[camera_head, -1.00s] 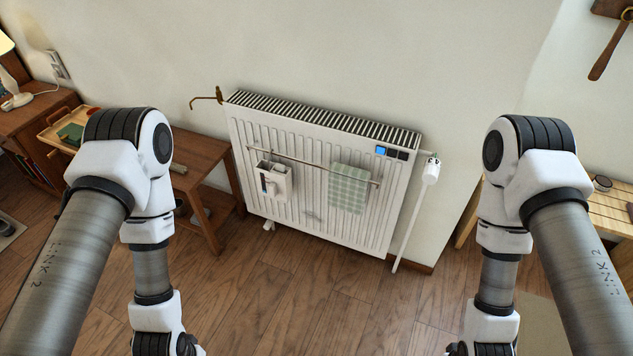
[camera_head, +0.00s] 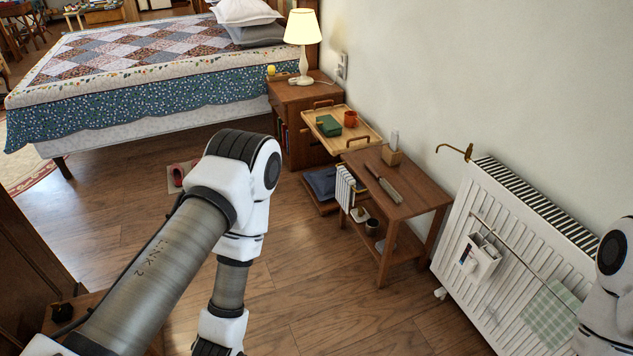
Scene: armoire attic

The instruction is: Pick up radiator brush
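No thing in view is clearly identifiable as the radiator brush. A long, thin grey-brown object (camera_head: 383,183) lies on the top of the small wooden side table (camera_head: 425,197); it may be the brush, but it is too small to tell. A white holder (camera_head: 481,262) hangs on the rail of the white radiator (camera_head: 462,222), with a small dark-and-blue item in it that I cannot make out. My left arm reaches down at the middle left and its gripper is below the picture's edge. Part of my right arm shows at the right edge, with its gripper out of view.
A wooden nightstand (camera_head: 283,96) with a lit lamp (camera_head: 302,40) stands by the bed (camera_head: 150,118). A wooden tray (camera_head: 372,134) holds a green book and an orange mug. A checked cloth (camera_head: 553,312) hangs on the radiator. Open floor (camera_head: 330,290) lies before the side table.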

